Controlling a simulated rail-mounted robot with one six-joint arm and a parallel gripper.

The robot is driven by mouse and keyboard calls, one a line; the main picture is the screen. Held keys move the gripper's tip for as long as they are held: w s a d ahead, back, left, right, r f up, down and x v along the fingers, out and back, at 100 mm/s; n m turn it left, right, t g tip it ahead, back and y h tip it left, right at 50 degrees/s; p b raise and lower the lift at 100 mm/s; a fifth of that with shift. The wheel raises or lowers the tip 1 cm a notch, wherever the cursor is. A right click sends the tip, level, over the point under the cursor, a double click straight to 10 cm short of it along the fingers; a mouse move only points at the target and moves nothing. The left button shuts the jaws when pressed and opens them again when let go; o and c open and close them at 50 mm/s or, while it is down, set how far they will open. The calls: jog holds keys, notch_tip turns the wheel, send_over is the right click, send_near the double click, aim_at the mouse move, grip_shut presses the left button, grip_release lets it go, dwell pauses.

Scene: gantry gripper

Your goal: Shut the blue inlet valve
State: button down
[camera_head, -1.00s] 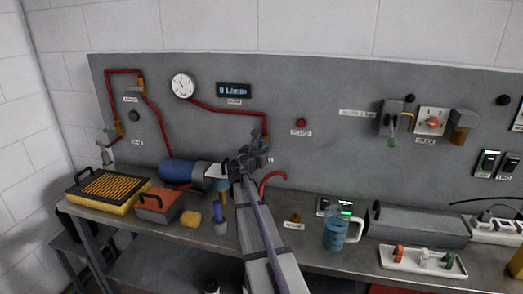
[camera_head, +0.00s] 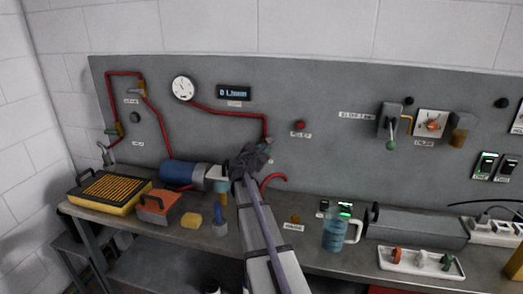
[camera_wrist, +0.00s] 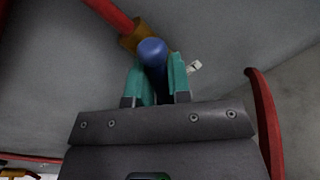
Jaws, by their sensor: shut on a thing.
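The blue valve handle (camera_wrist: 152,52) shows in the wrist view between the teal fingers of my gripper (camera_wrist: 158,76). The fingers are shut on it, one on each side. Behind it is a brass valve body (camera_wrist: 133,38) at the end of a red pipe (camera_wrist: 108,14). In the head view my gripper (camera_head: 262,150) is against the grey panel, at the lower end of the red pipe (camera_head: 230,110). There my gripper mostly hides the valve.
A curved red pipe (camera_wrist: 264,120) stands close to the right of my gripper. The blue pump motor (camera_head: 180,172) is at its left on the bench. The flow display (camera_head: 234,92) appears to read zero. A blue jug (camera_head: 334,232) stands at the right.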

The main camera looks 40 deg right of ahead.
jog(key=m+y+p, duration=0.1)
jog(key=m, duration=0.4)
jog(key=shift+s+m, duration=0.1)
jog(key=shift+m, duration=0.3)
jog(key=m+t+y, duration=0.1)
jog(key=m, duration=0.4)
jog(key=shift+f, duration=0.1)
jog(key=shift+t+y, duration=0.3)
jog(key=shift+t, duration=0.1)
jog(key=c, duration=1.1)
grip_release()
jog(key=shift+p, duration=0.3)
jog(key=p+v, duration=0.2)
jog(key=v, duration=0.8)
jog(key=shift+s+a, duration=0.15)
jog(key=shift+a, duration=0.15)
